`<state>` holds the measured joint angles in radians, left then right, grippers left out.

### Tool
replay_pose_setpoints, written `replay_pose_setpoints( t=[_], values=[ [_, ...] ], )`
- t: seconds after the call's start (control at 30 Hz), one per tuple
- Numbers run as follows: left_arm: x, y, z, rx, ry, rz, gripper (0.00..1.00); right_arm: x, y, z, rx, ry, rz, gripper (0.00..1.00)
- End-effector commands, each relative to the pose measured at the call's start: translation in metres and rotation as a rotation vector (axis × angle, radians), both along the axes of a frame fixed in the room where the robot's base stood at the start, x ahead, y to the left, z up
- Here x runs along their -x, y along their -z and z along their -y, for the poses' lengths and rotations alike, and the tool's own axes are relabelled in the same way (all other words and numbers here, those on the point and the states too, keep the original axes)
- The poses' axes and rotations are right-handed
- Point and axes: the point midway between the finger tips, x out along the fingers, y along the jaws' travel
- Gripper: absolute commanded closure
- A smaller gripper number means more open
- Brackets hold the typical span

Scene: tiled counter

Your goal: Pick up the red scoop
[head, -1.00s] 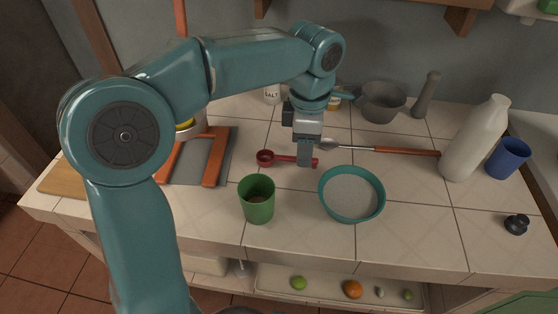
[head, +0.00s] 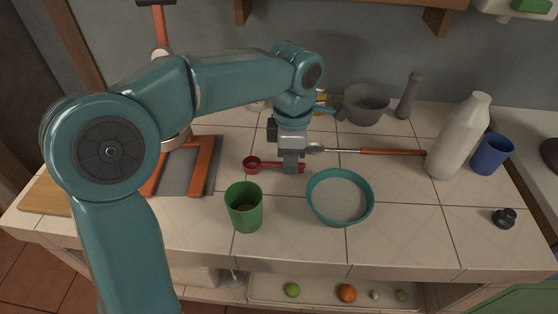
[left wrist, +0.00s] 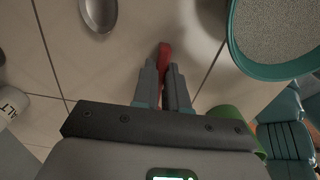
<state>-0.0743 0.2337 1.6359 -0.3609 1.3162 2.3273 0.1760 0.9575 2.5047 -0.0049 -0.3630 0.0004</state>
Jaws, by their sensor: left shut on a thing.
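The red scoop (head: 254,164) lies on the tiled counter, its round bowl at the left and its handle running right. My left gripper (head: 291,167) points down over the handle and is shut on it. In the left wrist view the two fingers (left wrist: 165,88) close around the scoop's red handle (left wrist: 164,54), and its end sticks out past the fingertips. The bowl is hidden in that view. The scoop looks to be at or very near counter height; I cannot tell whether it touches. My right gripper is not in view.
A green cup (head: 244,207) stands in front of the scoop, and a teal-rimmed round sieve (head: 312,206) lies to the right. A long spoon with an orange handle (head: 393,153) lies behind. A white bottle (head: 459,138), blue cup (head: 491,155) and grey mortar (head: 365,106) stand farther off.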

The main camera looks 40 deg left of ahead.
Motion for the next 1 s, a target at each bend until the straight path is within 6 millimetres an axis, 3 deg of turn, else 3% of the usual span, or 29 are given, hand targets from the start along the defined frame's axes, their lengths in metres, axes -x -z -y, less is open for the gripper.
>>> replay_pose_setpoints(
  t=[0.17, 0.27, 0.7, 0.83, 1.0],
  values=[
    [-0.001, -0.016, 0.0, 0.001, 0.0, 0.003, 1.0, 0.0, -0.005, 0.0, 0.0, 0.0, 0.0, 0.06],
    [-0.001, -0.036, 0.0, 0.0, 0.001, 0.005, 1.0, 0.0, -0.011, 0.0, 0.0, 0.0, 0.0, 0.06],
    [-0.001, -0.165, 0.001, 0.0, 0.001, 0.004, 1.0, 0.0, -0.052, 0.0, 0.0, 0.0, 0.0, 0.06],
    [-0.001, -0.187, 0.0, 0.001, 0.0, 0.003, 1.0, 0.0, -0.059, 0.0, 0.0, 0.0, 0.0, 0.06],
    [0.0, -0.199, 0.0, 0.0, 0.001, 0.0, 1.0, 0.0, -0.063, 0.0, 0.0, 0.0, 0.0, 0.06]
  ],
)
